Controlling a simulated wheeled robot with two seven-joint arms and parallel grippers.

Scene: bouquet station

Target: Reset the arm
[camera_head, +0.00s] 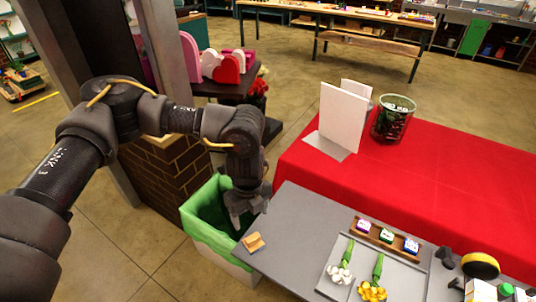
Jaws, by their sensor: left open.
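My left arm comes in from the left edge and bends down at the middle of the head view. My left gripper (246,215) points down at the left edge of the grey table (290,225), by the green-lined bin (205,240). Its jaws are open, and I see nothing held between them. The arm and gripper hide part of the bin's opening. My right gripper is not in view.
A small tan block (253,242) lies at the grey table's edge. A tray (400,278) holds white flowers (339,274) and yellow flowers (372,291). Behind are a red-covered table (450,190), a white card stand (342,118) and a dark green container (392,118). A brick pillar (160,185) stands left.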

